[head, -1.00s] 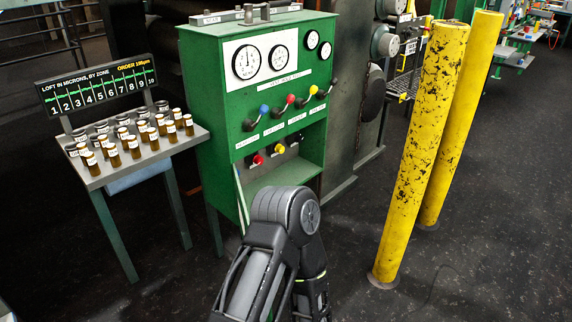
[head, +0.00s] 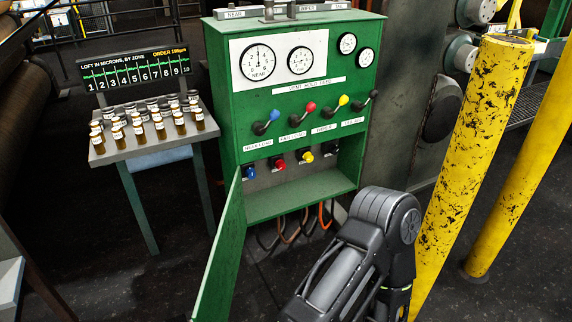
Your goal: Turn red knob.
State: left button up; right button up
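A green control cabinet (head: 223,80) stands in the middle of the head view. Its lower row of knobs sits in an open recess: a blue knob (head: 250,172), a red knob (head: 279,163), a yellow knob (head: 306,157) and a dark one (head: 329,149). Above them is a row of levers with ball ends, one of them a red-tipped lever (head: 310,107). One of my arms rises from the bottom right, in front of the cabinet's lower right. Neither gripper shows, and nothing of mine is seen touching the red knob.
The cabinet's green door (head: 224,258) hangs open at lower left. Hoses (head: 290,228) hang beneath the cabinet. A small table (head: 155,157) with several brown bottles stands left. Yellow posts (head: 487,130) stand right, close to my arm. Dark floor is open between table and door.

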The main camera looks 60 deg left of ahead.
aim_at(280, 164)
jog(key=i+u, duration=0.25)
jog(key=u, duration=0.15)
jog(key=i+u, duration=0.25)
jog(key=u, duration=0.2)
jog(key=i+l+u, duration=0.2)
jog(key=u, duration=0.2)
jog(key=i+u, duration=0.15)
jog(key=u, duration=0.3)
jog(key=i+l+u, duration=0.1)
jog(key=u, duration=0.3)
jog(key=i+l+u, duration=0.15)
jog(key=u, duration=0.3)
jog(key=i+l+u, duration=0.2)
jog(key=u, duration=0.25)
jog(key=l+u, duration=0.25)
jog(key=u, duration=0.15)
jog(key=i+l+u, duration=0.1)
jog(key=l+u, duration=0.15)
jog(key=u, duration=0.2)
jog(key=i+l+u, duration=0.2)
jog(key=k+l, duration=0.1)
